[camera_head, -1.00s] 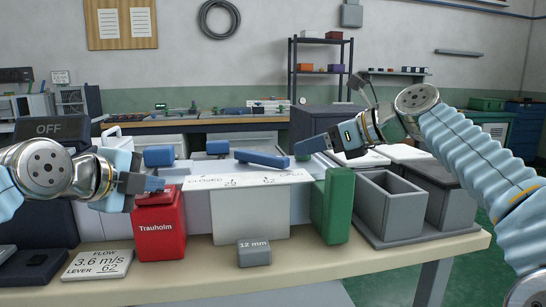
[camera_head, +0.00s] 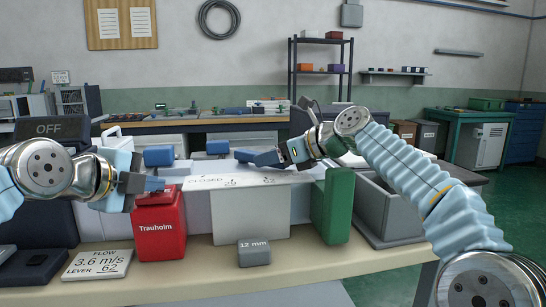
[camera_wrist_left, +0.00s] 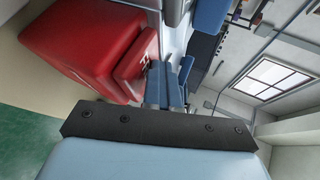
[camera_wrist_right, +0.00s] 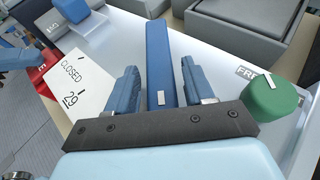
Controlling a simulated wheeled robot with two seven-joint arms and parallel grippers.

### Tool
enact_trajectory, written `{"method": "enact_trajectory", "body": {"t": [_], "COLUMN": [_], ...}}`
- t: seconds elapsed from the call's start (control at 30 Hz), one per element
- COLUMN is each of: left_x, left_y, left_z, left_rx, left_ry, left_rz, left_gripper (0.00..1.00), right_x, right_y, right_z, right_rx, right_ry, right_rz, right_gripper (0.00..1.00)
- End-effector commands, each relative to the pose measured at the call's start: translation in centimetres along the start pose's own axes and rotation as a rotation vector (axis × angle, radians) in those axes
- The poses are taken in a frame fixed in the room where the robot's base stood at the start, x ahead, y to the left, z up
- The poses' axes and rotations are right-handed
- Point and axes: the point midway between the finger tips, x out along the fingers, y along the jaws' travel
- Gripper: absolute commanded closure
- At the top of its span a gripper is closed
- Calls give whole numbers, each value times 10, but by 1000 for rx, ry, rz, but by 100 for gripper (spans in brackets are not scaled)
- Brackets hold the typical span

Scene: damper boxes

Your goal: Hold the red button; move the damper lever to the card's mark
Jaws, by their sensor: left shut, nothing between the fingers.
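The red button box (camera_head: 160,226), labelled Trauholm, stands at the front left. My left gripper (camera_head: 152,184) is shut and empty with its fingertips at the box's top; in the left wrist view (camera_wrist_left: 165,85) they are at the red button part (camera_wrist_left: 134,68), contact unclear. The blue damper lever (camera_wrist_right: 160,45) lies over the white damper box (camera_head: 248,218), marked CLOSED, 29 and 62. My right gripper (camera_head: 268,158) is open, one finger on each side of the lever, with gaps visible. The card (camera_head: 97,264) reads FLOW 3.6 m/s, LEVER 62.
A green block (camera_head: 338,205) stands right of the damper box, close to my right gripper. A grey 12 mm block (camera_head: 254,253) sits in front. Another blue handle (camera_head: 159,156) is behind the red box.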

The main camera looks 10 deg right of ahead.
Motion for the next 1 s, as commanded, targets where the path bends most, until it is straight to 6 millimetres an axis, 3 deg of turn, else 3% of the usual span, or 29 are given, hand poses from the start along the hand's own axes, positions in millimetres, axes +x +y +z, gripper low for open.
{"method": "enact_trajectory", "body": {"t": [0.03,0.33,0.57,1.0], "left_x": [1,1,1,1], "left_y": [2,2,2,2], "left_z": [0,0,0,0], "left_rx": [0,0,0,0], "left_ry": [1,0,0,1], "left_rz": [6,6,6,6], "left_gripper": [100,100,100,100], "right_x": [0,0,0,7], "right_y": [0,0,2,32], "right_z": [0,0,0,1], "right_rx": [0,0,3,127], "right_ry": [0,0,3,9], "right_rz": [0,0,-13,-315], "right_gripper": [56,100,100,100]}}
